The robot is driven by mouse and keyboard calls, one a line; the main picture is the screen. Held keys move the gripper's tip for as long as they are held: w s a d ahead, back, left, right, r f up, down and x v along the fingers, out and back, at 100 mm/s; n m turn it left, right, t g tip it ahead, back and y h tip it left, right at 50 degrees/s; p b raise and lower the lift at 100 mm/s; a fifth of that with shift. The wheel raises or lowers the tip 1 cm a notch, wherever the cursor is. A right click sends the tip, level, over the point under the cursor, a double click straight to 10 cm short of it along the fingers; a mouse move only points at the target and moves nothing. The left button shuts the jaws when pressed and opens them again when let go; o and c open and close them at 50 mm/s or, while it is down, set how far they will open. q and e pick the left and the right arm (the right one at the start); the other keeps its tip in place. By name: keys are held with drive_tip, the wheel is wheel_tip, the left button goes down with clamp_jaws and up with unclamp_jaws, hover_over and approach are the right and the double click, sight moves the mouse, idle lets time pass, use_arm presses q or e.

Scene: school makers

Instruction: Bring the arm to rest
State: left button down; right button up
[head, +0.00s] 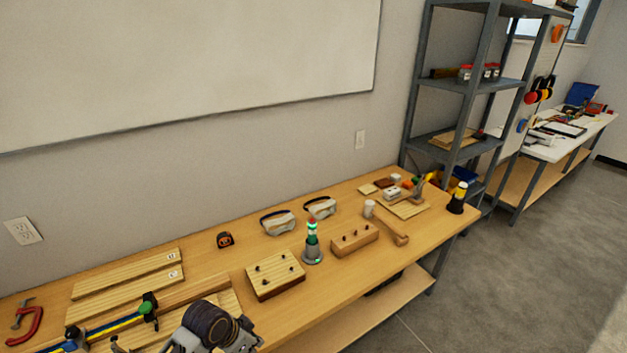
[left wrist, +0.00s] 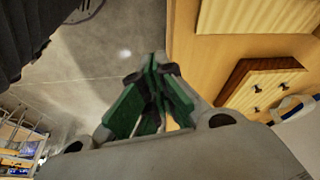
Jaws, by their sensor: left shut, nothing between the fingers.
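My left gripper (left wrist: 157,72) shows in the left wrist view with its green finger pads together and nothing between them. It hangs by the edge of the wooden workbench (left wrist: 210,65), with grey floor on its left. In the head view, a grey and black part of my arm shows at the bottom edge over the bench, and I cannot make out its fingers there. My right gripper is in neither view.
The workbench (head: 352,257) holds a block with dark pegs (head: 274,276), a green-topped device (head: 312,245), safety goggles (head: 278,222), planks (head: 127,273), a bar clamp (head: 105,328) and a red C-clamp (head: 25,325). Grey shelves (head: 466,86) stand behind. Floor (head: 520,270) is clear at right.

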use_arm(q)
drive_tip(key=shift+s+a+r+n+t+y, duration=0.25)
drive_tip(key=shift+s+a+r+n+y, duration=0.45)
drive_tip(key=shift+s+a+r+n, duration=1.35)
drive_tip(key=shift+s+a+r+n+t+y, duration=0.25)
drive_tip(key=shift+s+a+r+n+y, duration=0.85)
drive_tip(key=shift+s, duration=1.85)
drive_tip(key=s+f+g+b, duration=0.1)
drive_tip(key=s+f+b, duration=0.15)
drive_tip(key=f, duration=3.45)
drive_tip(key=s+a+f, duration=0.2)
drive_tip(key=s+f, duration=0.8)
drive_tip(key=s, duration=0.1)
drive_tip(key=s+a+f+g+b, duration=0.1)
drive_tip(key=s+f, duration=0.9)
drive_tip(key=s, duration=0.1)
drive_tip(key=shift+s+a+f+g+h+b, duration=0.25)
drive_tip(key=shift+a+f+g+h+b, duration=0.05)
drive_tip(key=shift+a+f, duration=0.05)
drive_tip(key=shift+s, duration=0.15)
